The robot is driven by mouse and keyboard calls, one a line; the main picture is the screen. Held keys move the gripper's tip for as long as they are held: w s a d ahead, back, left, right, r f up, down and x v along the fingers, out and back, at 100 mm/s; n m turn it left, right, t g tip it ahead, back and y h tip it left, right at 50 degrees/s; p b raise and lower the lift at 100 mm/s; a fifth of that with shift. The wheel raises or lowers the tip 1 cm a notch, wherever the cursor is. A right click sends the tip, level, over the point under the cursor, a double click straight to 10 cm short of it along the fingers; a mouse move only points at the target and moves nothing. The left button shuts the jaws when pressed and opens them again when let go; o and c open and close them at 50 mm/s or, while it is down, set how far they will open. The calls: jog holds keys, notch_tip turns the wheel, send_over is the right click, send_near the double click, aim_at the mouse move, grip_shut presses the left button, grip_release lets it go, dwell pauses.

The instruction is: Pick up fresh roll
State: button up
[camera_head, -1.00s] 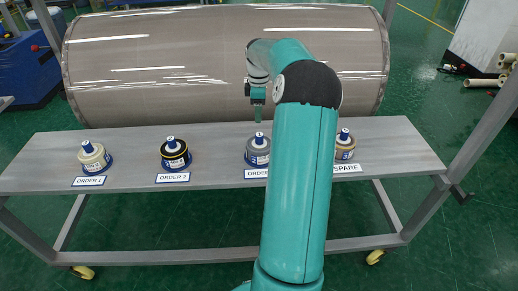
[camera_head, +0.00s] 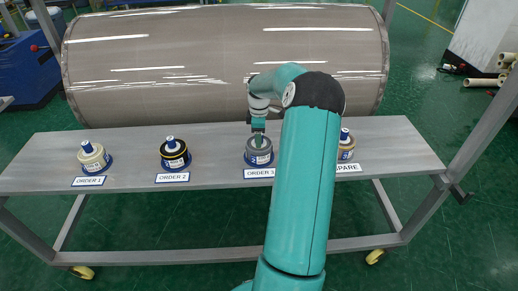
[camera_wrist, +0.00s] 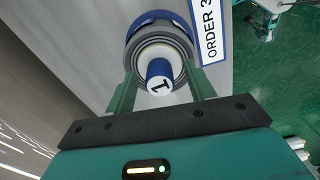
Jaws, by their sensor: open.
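Several small rolls stand on blue bases along a grey shelf. The grey roll (camera_head: 259,156) at the ORDER 3 label is directly below my gripper (camera_head: 259,136). In the wrist view, this grey roll (camera_wrist: 145,50) has a blue core post (camera_wrist: 159,72) with a white cap marked 1. My gripper (camera_wrist: 160,85) is open, with its two green fingers on either side of the post. I cannot tell whether the fingers touch it. The cream roll (camera_head: 94,159) is at ORDER 1, the black roll (camera_head: 174,156) at ORDER 2. The roll at SPARE (camera_head: 346,150) is partly hidden by my arm.
The grey shelf (camera_head: 220,145) has clear room between the rolls. A large wrapped cylinder (camera_head: 200,60) lies just behind it. The label ORDER 3 (camera_wrist: 211,32) lies in front of the grey roll. A frame post (camera_head: 480,130) rises at the right.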

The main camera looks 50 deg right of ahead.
grip_shut()
